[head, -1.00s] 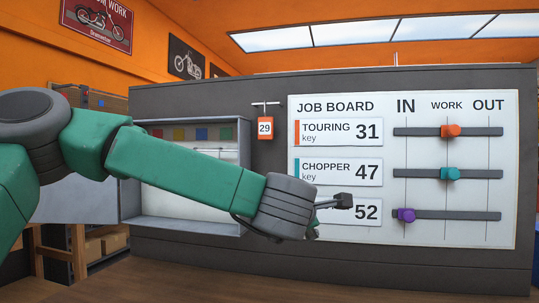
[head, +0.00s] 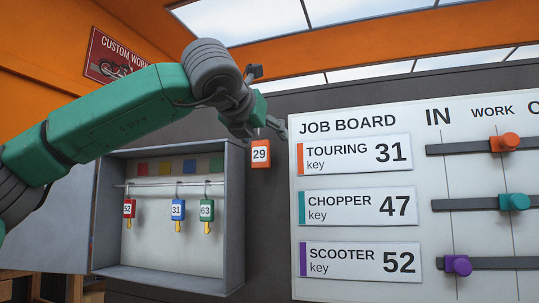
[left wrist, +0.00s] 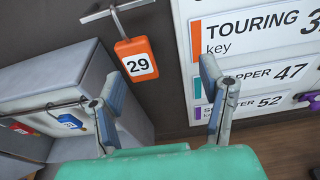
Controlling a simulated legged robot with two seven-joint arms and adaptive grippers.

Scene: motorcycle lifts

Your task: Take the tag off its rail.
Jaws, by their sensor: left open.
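The orange tag marked 29 (head: 261,155) hangs on the dark wall between the key cabinet and the job board. In the left wrist view the tag (left wrist: 135,62) hangs from a short pale rail (left wrist: 118,11). In the head view my left gripper (head: 267,100) is in front of the rail and hides it, just above the tag's face. The gripper is open and empty. In the left wrist view its two fingers (left wrist: 162,80) are spread, the left one close to the tag's lower edge in the picture. I cannot tell whether they touch. My right gripper is not in view.
An open grey cabinet (head: 236,215) at the left holds red, blue and green keys on a rod (head: 150,184). The white job board (head: 345,235) with its sliders stands close on the right of the tag.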

